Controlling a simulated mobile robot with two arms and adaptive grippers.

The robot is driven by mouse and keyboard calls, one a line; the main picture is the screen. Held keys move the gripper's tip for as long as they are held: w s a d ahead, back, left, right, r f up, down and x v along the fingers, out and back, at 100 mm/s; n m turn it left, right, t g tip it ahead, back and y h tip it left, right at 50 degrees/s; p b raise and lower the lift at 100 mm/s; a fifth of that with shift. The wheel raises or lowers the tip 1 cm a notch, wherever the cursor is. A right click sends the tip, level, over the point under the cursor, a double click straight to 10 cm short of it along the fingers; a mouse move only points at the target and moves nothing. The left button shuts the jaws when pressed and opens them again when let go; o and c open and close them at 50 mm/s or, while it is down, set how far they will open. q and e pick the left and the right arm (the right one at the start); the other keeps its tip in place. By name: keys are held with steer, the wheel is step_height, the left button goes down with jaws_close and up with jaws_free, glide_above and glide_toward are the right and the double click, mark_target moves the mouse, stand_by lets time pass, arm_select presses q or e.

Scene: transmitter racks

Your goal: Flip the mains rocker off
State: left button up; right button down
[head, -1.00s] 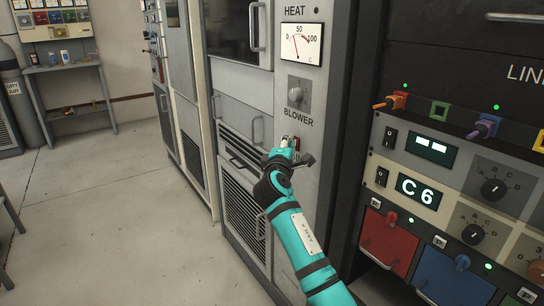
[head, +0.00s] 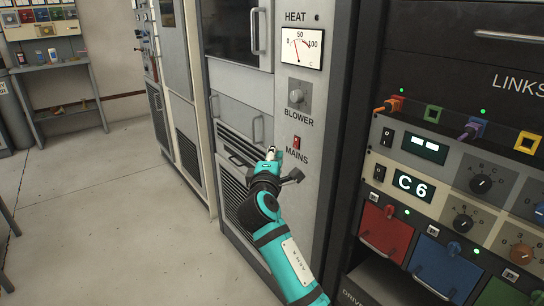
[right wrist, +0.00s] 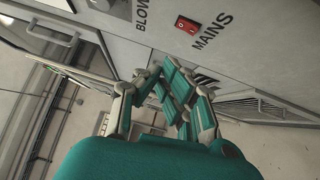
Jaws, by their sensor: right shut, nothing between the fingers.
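The red mains rocker (head: 297,142) sits on the light grey rack panel, just above the MAINS label (head: 297,157). It also shows at the top of the right wrist view (right wrist: 187,25), fully uncovered. I cannot tell for certain which way it is tipped. My right gripper (head: 271,153), on a teal arm, is shut and empty. Its fingertips are left of the rocker and a little below it in the head view, apart from it. The closed fingers (right wrist: 168,82) also show in the right wrist view. My left gripper is not in view.
The blower knob (head: 298,94) and heat meter (head: 302,46) are above the rocker on the same panel. Rack handles (head: 257,130) stick out at left. A rack with plugs and knobs (head: 463,222) stands at right. The floor (head: 110,220) at left is clear.

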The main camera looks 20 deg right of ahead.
steer(key=shift+v, duration=1.25)
steer(key=shift+d+r, duration=0.1)
